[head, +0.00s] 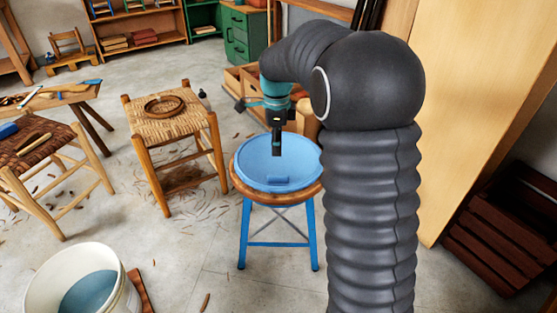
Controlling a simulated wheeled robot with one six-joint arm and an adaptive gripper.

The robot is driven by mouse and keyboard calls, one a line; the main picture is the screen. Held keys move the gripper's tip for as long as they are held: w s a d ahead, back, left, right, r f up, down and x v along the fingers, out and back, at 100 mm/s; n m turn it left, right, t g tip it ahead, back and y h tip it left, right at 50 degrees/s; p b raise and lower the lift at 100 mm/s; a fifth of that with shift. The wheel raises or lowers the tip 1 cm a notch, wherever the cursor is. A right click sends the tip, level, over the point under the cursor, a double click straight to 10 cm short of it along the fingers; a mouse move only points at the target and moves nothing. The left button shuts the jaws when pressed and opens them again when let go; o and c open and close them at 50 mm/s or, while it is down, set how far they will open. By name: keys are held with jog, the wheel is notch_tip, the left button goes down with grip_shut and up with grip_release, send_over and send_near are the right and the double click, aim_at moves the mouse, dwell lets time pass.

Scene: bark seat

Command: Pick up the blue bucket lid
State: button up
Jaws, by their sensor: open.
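The blue bucket lid (262,173) lies flat on a round wooden stool top (245,194) with blue legs, near the middle of the head view. A small raised block or tab shows near its front edge. My gripper (277,154) points down over the back part of the lid, with nothing between its fingers. The gap between the fingertips and the lid is too small to judge. My arm hides part of the area to the right of the lid.
A woven stool (165,115) with a brown ring stands to the left. A white bucket (75,285) with blue liquid is at the front left. A dark wooden crate (505,230) stands at the right. Wood shavings lie on the floor, which is clear around the blue-legged stool's front.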

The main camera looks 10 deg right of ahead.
aim_at(278, 175)
notch_tip(278, 175, down, 12)
jog(key=shift+s+d+f+b, duration=0.15)
jog(key=shift+b, duration=0.2)
jog(key=shift+c, duration=0.3)
grip_shut()
